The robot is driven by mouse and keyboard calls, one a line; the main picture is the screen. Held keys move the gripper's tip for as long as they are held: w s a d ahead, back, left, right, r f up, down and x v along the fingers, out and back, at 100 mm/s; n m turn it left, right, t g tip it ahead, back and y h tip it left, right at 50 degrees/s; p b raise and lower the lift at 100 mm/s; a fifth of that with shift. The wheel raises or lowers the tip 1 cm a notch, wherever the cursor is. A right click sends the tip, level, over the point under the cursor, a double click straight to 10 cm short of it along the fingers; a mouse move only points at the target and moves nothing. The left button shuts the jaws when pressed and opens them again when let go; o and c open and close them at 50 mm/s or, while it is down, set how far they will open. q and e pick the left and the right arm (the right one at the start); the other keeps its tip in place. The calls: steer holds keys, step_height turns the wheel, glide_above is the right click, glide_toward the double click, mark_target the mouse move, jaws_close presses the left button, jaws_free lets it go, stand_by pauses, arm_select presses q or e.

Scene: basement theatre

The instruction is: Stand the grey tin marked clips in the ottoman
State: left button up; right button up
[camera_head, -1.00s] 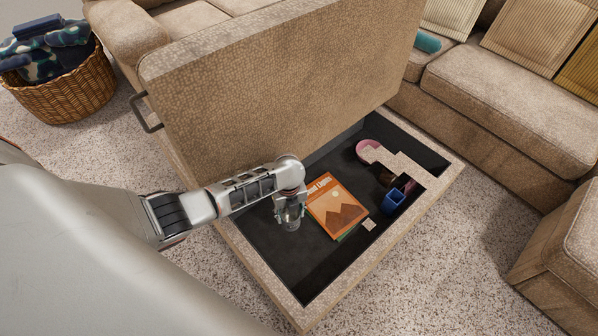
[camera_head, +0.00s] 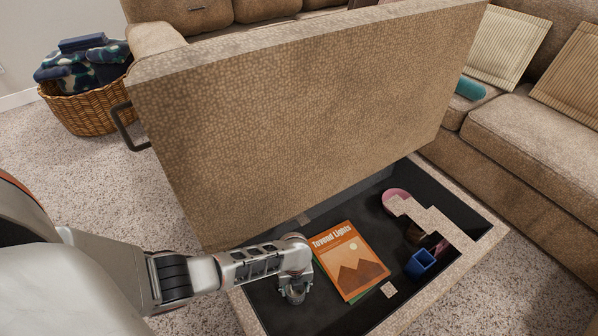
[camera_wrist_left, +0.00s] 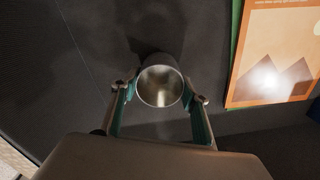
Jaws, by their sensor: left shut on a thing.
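The grey tin (camera_wrist_left: 160,85) shows in the left wrist view as a round, open-topped metal can, seen from above into its empty-looking inside. Its clips marking is hidden. My left gripper (camera_wrist_left: 164,94) is shut on it, a finger on each side. In the head view my left gripper (camera_head: 294,291) is low inside the open ottoman (camera_head: 476,266), left of the orange book. The tin is hard to tell from the gripper there. I cannot tell whether the tin's base touches the dark floor. My right gripper is not in view.
The ottoman's raised lid (camera_head: 300,120) stands behind the arm. A wicker basket (camera_head: 95,108) stands at the far left.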

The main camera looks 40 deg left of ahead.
arm_select(q)
steer(key=shift+w, duration=0.15)
steer(key=shift+c, duration=0.4)
steer(key=shift+f, duration=0.25)
steer(key=o, duration=1.1)
steer(key=shift+c, duration=0.2)
steer(key=shift+o, duration=0.6)
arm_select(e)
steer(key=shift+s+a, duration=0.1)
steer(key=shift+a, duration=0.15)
